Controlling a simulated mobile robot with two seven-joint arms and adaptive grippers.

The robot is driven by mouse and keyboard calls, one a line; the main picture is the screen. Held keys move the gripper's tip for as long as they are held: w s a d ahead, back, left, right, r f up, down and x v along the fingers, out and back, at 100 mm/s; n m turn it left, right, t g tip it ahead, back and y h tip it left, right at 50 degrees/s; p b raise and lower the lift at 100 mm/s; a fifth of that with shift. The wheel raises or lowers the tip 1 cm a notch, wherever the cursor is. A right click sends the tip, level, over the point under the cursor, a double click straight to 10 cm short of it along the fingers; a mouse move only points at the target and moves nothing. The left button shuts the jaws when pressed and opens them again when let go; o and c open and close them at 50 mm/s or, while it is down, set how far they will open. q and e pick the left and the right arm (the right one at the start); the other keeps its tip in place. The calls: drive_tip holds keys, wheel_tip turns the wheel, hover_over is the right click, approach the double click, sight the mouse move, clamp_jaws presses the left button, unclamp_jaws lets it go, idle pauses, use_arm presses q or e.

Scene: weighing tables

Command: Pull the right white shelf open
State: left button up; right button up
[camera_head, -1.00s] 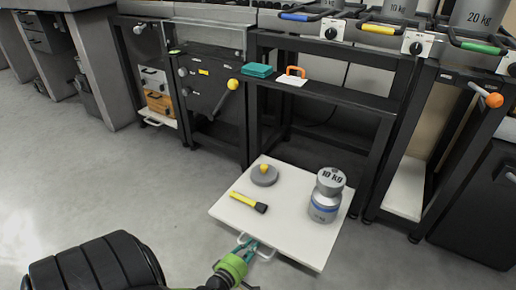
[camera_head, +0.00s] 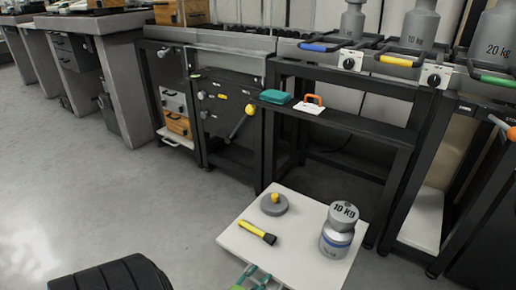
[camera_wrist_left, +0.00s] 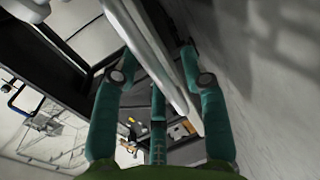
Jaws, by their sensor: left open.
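A white shelf (camera_head: 229,238) is pulled out low from the black table frame on the right of the middle. Its front edge and handle are cut off or hidden at the bottom of the head view. My left gripper (camera_head: 252,277) is at that front edge, with its teal fingers partly in view. In the left wrist view my left gripper (camera_wrist_left: 161,77) is open, and a white bar (camera_wrist_left: 165,60) passes between its fingers. I cannot tell whether they touch it. Another white shelf (camera_head: 425,222) sits low inside the far right table. My right gripper is not in view.
On the pulled-out shelf are a 10 kg weight (camera_head: 338,232), a grey disc with a yellow knob (camera_head: 274,205) and a yellow-handled brush (camera_head: 258,232). A teal case (camera_head: 276,97) lies on the table frame above. The floor to the left is clear.

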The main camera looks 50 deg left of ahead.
use_arm(q)
drive_tip(key=shift+r, duration=0.1)
drive_tip(key=o, duration=0.5)
drive_tip(key=r, duration=0.9)
drive_tip(key=shift+w+a, duration=0.15)
drive_tip(key=shift+w, duration=0.05)
drive_tip(key=shift+s+r, duration=0.1)
drive_tip(key=shift+r, duration=0.55)
drive_tip(key=c, duration=0.5)
drive_tip(key=shift+s+f, duration=0.1)
drive_tip(key=shift+f, duration=0.15)
